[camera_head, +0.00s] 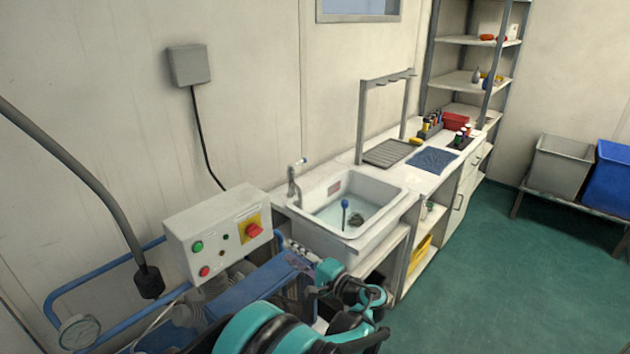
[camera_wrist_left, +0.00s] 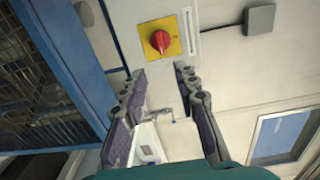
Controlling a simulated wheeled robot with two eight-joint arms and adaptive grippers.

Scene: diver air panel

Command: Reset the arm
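My left arm, teal and black, comes in at the bottom of the head view. Its gripper (camera_head: 292,252) is near the right end of the control box (camera_head: 213,238), left of the sink. In the left wrist view my left gripper (camera_wrist_left: 158,80) has its two fingers spread apart with nothing between them. Past the fingertips is a red rotary switch (camera_wrist_left: 159,41) on a yellow plate, also on the box's face in the head view (camera_head: 254,231). The fingers look apart from the switch. My right gripper is in neither view.
A blue pipe frame (camera_head: 103,264) with a gauge (camera_head: 79,332) stands at the lower left. A sink (camera_head: 385,202) with a tap (camera_head: 294,184) adjoins the box. The green floor (camera_head: 480,290) at right is clear, with bins (camera_head: 562,165) behind.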

